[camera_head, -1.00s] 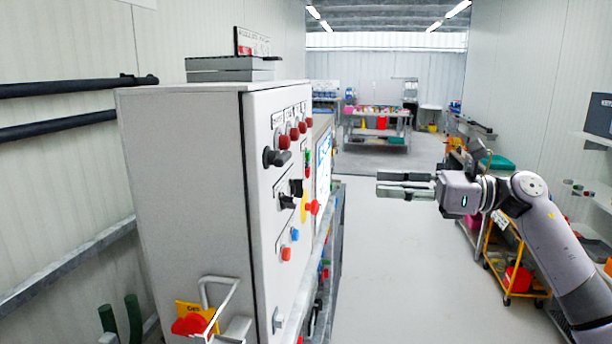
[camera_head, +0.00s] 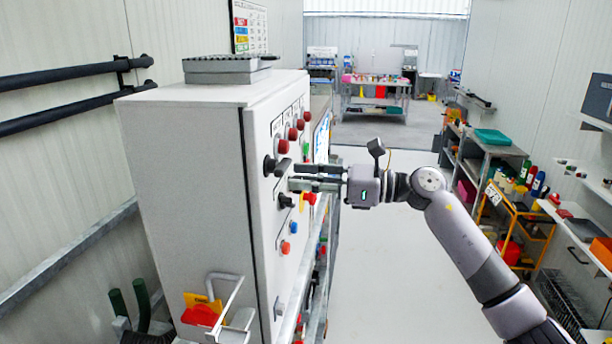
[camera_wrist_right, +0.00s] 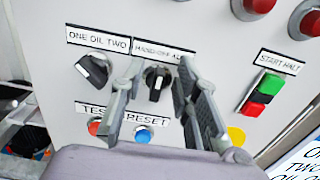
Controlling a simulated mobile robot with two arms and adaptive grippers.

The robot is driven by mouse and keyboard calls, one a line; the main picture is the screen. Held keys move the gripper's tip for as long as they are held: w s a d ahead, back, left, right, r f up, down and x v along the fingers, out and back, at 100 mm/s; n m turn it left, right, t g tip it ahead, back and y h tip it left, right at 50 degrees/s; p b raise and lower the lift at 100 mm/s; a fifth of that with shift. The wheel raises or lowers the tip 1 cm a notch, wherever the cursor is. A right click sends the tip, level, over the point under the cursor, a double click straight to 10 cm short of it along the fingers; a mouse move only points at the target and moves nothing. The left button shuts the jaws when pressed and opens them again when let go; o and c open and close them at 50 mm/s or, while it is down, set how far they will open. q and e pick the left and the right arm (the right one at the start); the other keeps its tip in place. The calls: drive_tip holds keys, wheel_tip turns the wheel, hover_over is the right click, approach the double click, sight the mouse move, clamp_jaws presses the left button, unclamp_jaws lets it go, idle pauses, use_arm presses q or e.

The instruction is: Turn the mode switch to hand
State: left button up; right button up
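The mode switch (camera_wrist_right: 155,82) is a black rotary knob under a partly covered label that seems to read HAND-OFF-AUTO. Its ridge looks about upright, and a pale mark shows near its top. My right gripper (camera_head: 293,177) is at the panel face of the grey cabinet (camera_head: 190,165) and hides this switch in the head view. In the right wrist view its open fingers (camera_wrist_right: 160,75) stand one on each side of the knob, with gaps showing; contact cannot be told. My left gripper is not in view.
A ONE OIL TWO knob (camera_wrist_right: 95,68) lies left of the fingers, and green and red START HALT buttons (camera_wrist_right: 262,92) lie right. Red and blue buttons (camera_wrist_right: 144,134) and a yellow part (camera_wrist_right: 237,136) sit below. A larger black handle (camera_head: 276,166) is above. The floor (camera_head: 385,270) right is clear.

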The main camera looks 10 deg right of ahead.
clamp_jaws()
idle(0.5)
drive_tip(key=n+b, duration=0.2)
drive_tip(key=b, duration=0.2)
drive_tip(key=n+b, duration=0.2)
drive_tip(key=b, duration=0.2)
drive_tip(key=n+b, duration=0.2)
drive_tip(key=b, duration=0.3)
drive_tip(key=shift+s+a+f, duration=0.1)
drive_tip(key=shift+s+f, duration=0.25)
drive_tip(key=shift+s+r+n+b, duration=0.1)
drive_tip(key=shift+r+n+b, duration=0.05)
drive_tip(key=shift+n+b, duration=1.25)
unclamp_jaws()
